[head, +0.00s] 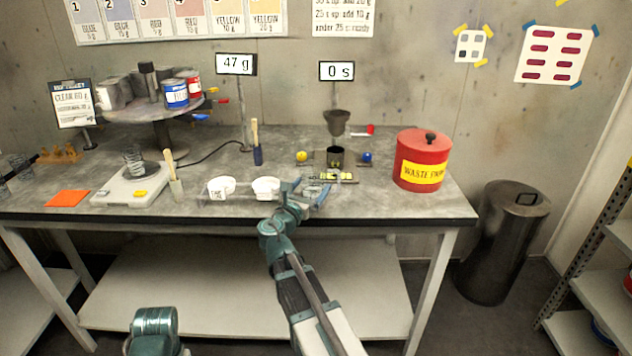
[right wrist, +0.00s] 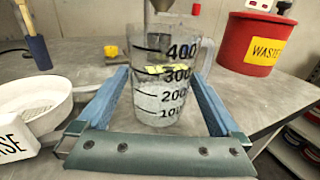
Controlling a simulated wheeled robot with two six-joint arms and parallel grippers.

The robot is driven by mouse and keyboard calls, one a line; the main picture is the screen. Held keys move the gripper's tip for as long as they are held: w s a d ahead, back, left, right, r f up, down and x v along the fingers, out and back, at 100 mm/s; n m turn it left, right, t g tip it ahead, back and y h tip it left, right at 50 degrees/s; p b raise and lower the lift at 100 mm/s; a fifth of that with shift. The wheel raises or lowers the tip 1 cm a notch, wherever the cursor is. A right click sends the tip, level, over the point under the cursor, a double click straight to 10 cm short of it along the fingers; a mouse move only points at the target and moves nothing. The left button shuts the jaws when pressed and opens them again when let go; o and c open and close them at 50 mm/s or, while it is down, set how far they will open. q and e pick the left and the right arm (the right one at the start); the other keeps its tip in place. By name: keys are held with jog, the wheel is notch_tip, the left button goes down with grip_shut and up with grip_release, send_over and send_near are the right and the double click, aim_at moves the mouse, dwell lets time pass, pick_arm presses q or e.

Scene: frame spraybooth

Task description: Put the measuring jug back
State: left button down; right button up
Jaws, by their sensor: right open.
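The measuring jug (right wrist: 160,100) is clear with black marks up to 400 and a handle on its right side. In the right wrist view it stands upright on the table between the two blue fingers of my right gripper (right wrist: 162,82). The fingers are open, with a gap showing on each side of the jug. In the head view my right gripper (head: 312,189) is low over the table's front edge, and the jug is hard to make out there.
A red waste bin (head: 423,160) stands to the right. A scale (head: 133,188) is at left.

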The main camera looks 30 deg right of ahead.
jog(key=v, duration=0.7)
jog(key=shift+s+a, duration=0.25)
jog(key=shift+a, duration=0.05)
